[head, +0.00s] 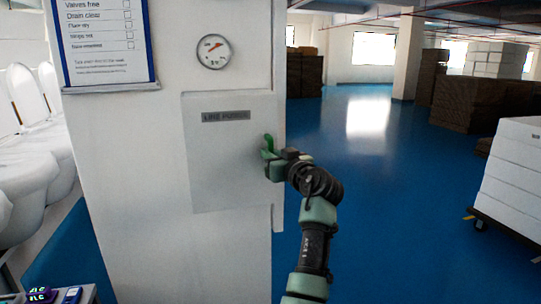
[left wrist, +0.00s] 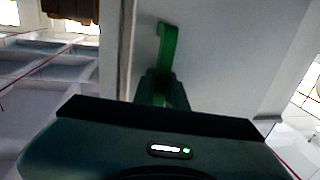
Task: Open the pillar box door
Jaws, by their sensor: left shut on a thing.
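The pillar box door (head: 228,160) is a pale grey panel on the white pillar, with a dark label plate (head: 226,116) near its top. It looks closed or nearly so; I cannot tell if there is a slight gap. A green handle (head: 268,143) is at the door's right edge. My left gripper (head: 270,155) is at that edge with its fingers shut on the handle. In the left wrist view the green handle (left wrist: 166,48) rises from between the dark fingertips (left wrist: 160,90). My right gripper is not in view.
A round gauge (head: 213,51) and a framed checklist (head: 107,45) are on the pillar. White toilets (head: 25,150) stand at the left. White boxes on a trolley (head: 512,175) stand at the right. Blue floor (head: 390,200) is clear beyond my arm.

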